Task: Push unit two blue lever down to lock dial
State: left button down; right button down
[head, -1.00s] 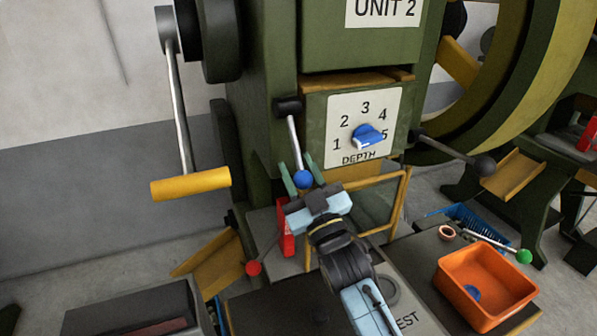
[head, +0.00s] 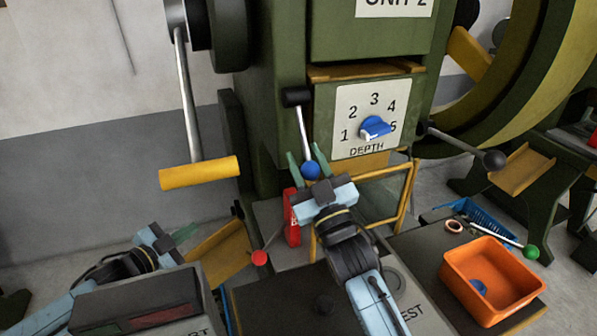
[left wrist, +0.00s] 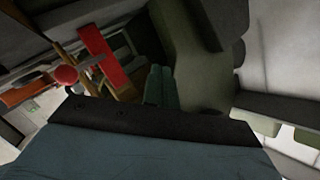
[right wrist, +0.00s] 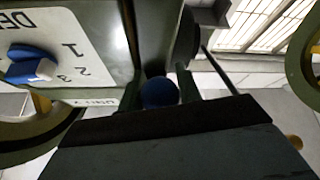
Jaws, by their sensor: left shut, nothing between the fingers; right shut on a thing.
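The blue-knobbed lever (head: 303,128) hangs from a black pivot on the green press marked UNIT 2, left of the dial plate, and slopes steeply down. Its blue ball (head: 311,170) is at the lower end. My right gripper (head: 306,160) is shut on the ball, which also shows between the fingers in the right wrist view (right wrist: 160,92).
A yellow-handled crank (head: 199,173) hangs at left. A red-knobbed lever (head: 260,258) and a red block (head: 292,218) are below the press. A black-knobbed lever (head: 494,160) juts right. An orange bin (head: 513,286) and a green-knobbed lever (head: 531,252) are at lower right.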

jog(key=shift+r, duration=0.1)
pick_arm(q)
jog(key=s+d+r+m+g+h, duration=0.2)
jog(key=d+r+m+h, duration=0.1)
jog(key=r, duration=0.5)
jog(key=s+d+r+m+g+h, duration=0.1)
jog(key=s+d+r+m+h, duration=0.15)
jog(key=r, duration=0.45)
jog(key=s+d+r+m+g+h, duration=0.25)
jog(key=s+r+m+g, duration=0.25)
jog(key=s+r, duration=0.4)
jog(key=f+x, duration=0.1)
jog(key=x, duration=1.8)
pick_arm(e)
jog(key=shift+r, duration=0.1)
